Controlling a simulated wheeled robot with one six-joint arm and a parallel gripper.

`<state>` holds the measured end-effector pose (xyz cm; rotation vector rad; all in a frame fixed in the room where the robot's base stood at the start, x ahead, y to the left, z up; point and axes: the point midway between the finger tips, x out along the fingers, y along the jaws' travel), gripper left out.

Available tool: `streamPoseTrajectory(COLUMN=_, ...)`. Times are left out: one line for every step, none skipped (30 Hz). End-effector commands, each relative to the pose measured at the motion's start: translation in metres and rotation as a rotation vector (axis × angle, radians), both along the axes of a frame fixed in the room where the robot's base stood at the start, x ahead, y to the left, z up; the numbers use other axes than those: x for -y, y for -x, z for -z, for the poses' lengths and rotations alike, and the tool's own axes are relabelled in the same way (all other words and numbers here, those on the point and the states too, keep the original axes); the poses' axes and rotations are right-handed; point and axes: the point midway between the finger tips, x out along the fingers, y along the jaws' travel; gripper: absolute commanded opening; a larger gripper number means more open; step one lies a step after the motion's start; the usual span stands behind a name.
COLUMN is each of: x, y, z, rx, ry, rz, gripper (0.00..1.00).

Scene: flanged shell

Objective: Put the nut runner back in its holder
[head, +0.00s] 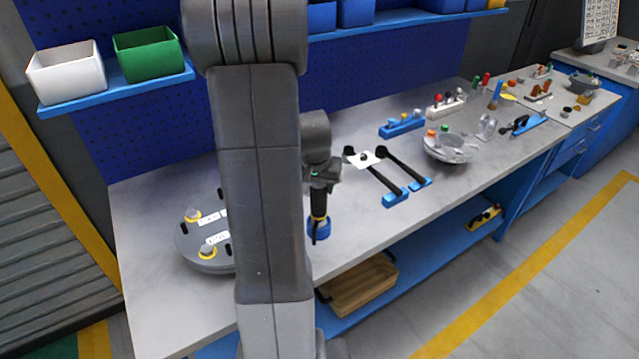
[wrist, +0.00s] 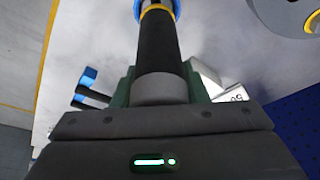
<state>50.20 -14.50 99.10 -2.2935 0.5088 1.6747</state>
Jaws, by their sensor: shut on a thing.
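In the wrist view the nut runner (wrist: 158,48) runs away from between the green-sided fingers of my gripper (wrist: 160,88). Whether the blue end touches the bench I cannot tell. Two black bars with blue blocks (head: 395,198) lie right of the gripper, with a white plate (head: 364,158) at their far end. I cannot tell whether they are the holder.
A round grey flanged part (head: 205,262) with yellow rings sits left, partly hidden by my arm. A grey bowl-like part (head: 449,150), a blue rack (head: 402,125) and a white rack (head: 446,104) stand right. A wooden crate (head: 358,287) is on the lower shelf.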

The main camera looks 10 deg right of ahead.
Motion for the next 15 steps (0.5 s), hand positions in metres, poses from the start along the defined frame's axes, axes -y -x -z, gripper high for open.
streamPoseTrajectory(x=0.0001, y=-0.0007, z=-0.0015, rx=0.003, ry=0.001, rz=0.000, gripper=0.00)
streamPoseTrajectory(x=0.0001, y=-0.0007, z=-0.0015, rx=0.003, ry=0.001, rz=0.000, gripper=0.00)
streamPoseTrajectory(x=0.0001, y=-0.0007, z=-0.0015, rx=0.003, ry=0.001, rz=0.000, gripper=0.00)
streamPoseTrajectory(x=0.0001, y=-0.0007, z=-0.0015, rx=0.003, ry=0.001, rz=0.000, gripper=0.00)
streamPoseTrajectory(x=0.0002, y=-0.0007, z=-0.0015, rx=0.003, ry=0.001, rz=0.000, gripper=0.00)
streamPoseTrajectory(x=0.0001, y=-0.0008, z=-0.0013, rx=0.003, ry=0.001, rz=0.000, gripper=0.00)
streamPoseTrajectory(x=0.0001, y=-0.0007, z=-0.0012, rx=0.003, ry=0.001, rz=0.000, gripper=0.00)
streamPoseTrajectory(x=0.0001, y=-0.0007, z=-0.0008, rx=0.003, ry=0.001, rz=0.000, gripper=0.00)
streamPoseTrajectory(x=0.0001, y=-0.0007, z=-0.0004, rx=0.003, ry=0.001, rz=0.000, gripper=0.00)
streamPoseTrajectory(x=0.0002, y=-0.0006, z=0.0000, rx=0.002, ry=0.001, rz=0.000, gripper=0.00)
streamPoseTrajectory(x=0.0001, y=-0.0007, z=0.0005, rx=0.002, ry=0.001, rz=0.000, gripper=0.00)
streamPoseTrajectory(x=0.0001, y=-0.0007, z=0.0012, rx=0.003, ry=0.001, rz=0.000, gripper=0.00)
streamPoseTrajectory(x=0.0001, y=-0.0007, z=0.0019, rx=0.002, ry=0.001, rz=0.000, gripper=0.00)
streamPoseTrajectory(x=0.0001, y=-0.0007, z=0.0025, rx=0.002, ry=0.001, rz=0.000, gripper=0.00)
streamPoseTrajectory(x=0.0001, y=-0.0007, z=0.0032, rx=0.002, ry=0.001, rz=0.000, gripper=0.00)
